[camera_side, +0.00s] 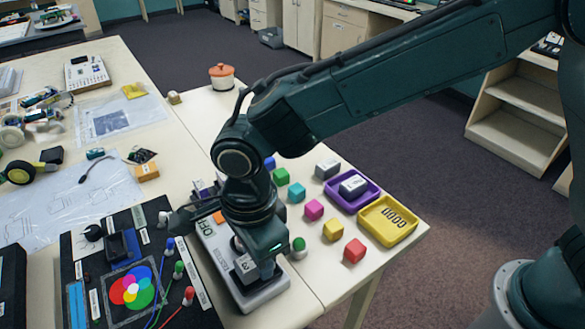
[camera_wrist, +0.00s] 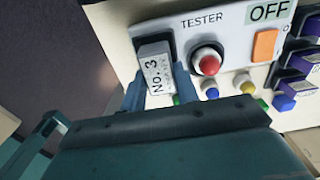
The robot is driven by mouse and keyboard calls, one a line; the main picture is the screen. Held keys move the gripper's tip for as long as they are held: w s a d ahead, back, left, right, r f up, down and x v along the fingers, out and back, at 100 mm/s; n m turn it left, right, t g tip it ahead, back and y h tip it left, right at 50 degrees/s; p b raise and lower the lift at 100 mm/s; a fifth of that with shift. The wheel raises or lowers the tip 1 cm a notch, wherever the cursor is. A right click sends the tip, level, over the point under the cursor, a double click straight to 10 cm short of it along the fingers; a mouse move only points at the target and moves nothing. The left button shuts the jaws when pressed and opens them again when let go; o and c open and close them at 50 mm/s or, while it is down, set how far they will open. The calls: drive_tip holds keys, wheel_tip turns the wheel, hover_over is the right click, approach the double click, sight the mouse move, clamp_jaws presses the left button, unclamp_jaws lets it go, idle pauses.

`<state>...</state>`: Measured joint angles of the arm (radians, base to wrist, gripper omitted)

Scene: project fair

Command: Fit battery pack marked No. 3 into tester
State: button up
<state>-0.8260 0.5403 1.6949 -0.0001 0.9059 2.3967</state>
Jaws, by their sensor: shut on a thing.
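The grey battery pack marked No. 3 (camera_wrist: 155,70) is between the two fingers of my gripper (camera_wrist: 158,93), which is shut on it. Its far end is at a dark slot (camera_wrist: 150,35) on the tester (camera_wrist: 222,20); I cannot tell how deep it sits. In the side view my gripper (camera_side: 258,266) reaches down over the front end of the tester (camera_side: 222,262), and the pack (camera_side: 245,264) shows beside it. The tester has a red button (camera_wrist: 207,61), an orange switch (camera_wrist: 265,45) and a sign reading OFF (camera_wrist: 269,12).
A purple tray (camera_side: 373,198) holding a grey block and a yellow tray (camera_side: 402,231) stand at the right. Another grey block (camera_side: 327,169) and several coloured cubes lie between them and the tester. A black board (camera_side: 135,265) with a colour-circle picture lies left of the tester.

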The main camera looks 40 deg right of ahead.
drive_tip(key=shift+f, duration=0.65)
idle(0.8)
drive_tip(key=o, duration=1.5)
drive_tip(key=shift+c, duration=0.2)
drive_tip(key=shift+r, duration=0.1)
drive_tip(key=shift+r, duration=3.45)
